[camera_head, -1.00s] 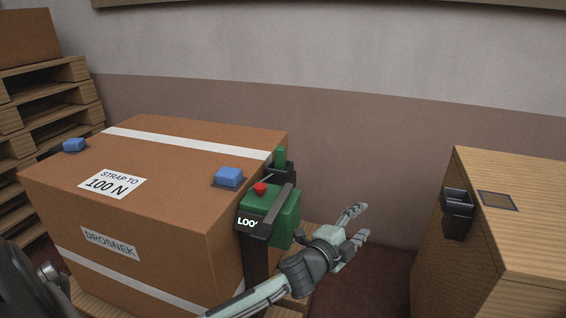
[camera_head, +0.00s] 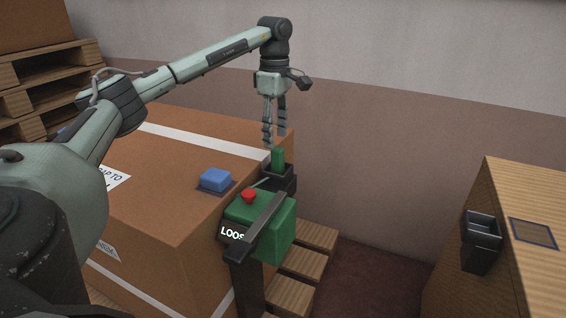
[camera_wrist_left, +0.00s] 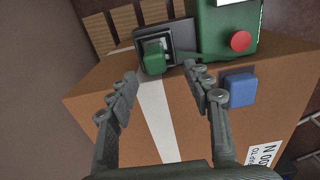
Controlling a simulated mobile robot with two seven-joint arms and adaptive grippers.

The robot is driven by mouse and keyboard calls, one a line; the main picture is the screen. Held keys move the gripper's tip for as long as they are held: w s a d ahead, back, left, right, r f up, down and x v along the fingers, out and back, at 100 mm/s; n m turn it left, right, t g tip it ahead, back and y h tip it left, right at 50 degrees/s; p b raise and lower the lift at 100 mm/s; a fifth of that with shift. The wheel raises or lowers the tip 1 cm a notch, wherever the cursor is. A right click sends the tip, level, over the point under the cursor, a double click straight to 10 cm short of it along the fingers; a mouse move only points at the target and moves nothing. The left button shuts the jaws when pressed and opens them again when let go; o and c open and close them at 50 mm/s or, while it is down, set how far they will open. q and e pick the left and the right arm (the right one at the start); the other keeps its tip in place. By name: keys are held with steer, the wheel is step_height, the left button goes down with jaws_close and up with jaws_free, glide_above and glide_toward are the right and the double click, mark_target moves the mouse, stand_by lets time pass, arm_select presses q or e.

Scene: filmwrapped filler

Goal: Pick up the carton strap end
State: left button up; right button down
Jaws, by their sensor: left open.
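A small green tab (camera_head: 278,157), apparently the strap end, stands upright in a dark holder (camera_head: 281,181) at the carton's right edge. A white strap (camera_head: 200,139) crosses the top of the brown carton (camera_head: 185,220) towards it. My left gripper (camera_head: 274,140) points down just above the tab, open and empty. In the left wrist view, the tab (camera_wrist_left: 153,58) lies ahead of the gap between the spread fingers (camera_wrist_left: 163,82), nearer the left finger, with no contact visible. My right gripper is out of view.
A green tool (camera_head: 262,222) with a red button (camera_head: 249,195) and a partly hidden "LOOS" display stands beside the holder. A blue block (camera_head: 215,180) sits on the carton. A wooden cabinet (camera_head: 510,270) with a black bin (camera_head: 480,245) stands right, with floor between.

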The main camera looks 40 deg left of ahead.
mark_target(277, 148)
arm_select(q)
steer(key=f, duration=0.7)
steer(key=shift+w+f, duration=0.1)
steer(key=shift+w, duration=0.2)
steer(key=shift+c, duration=0.2)
jaws_close()
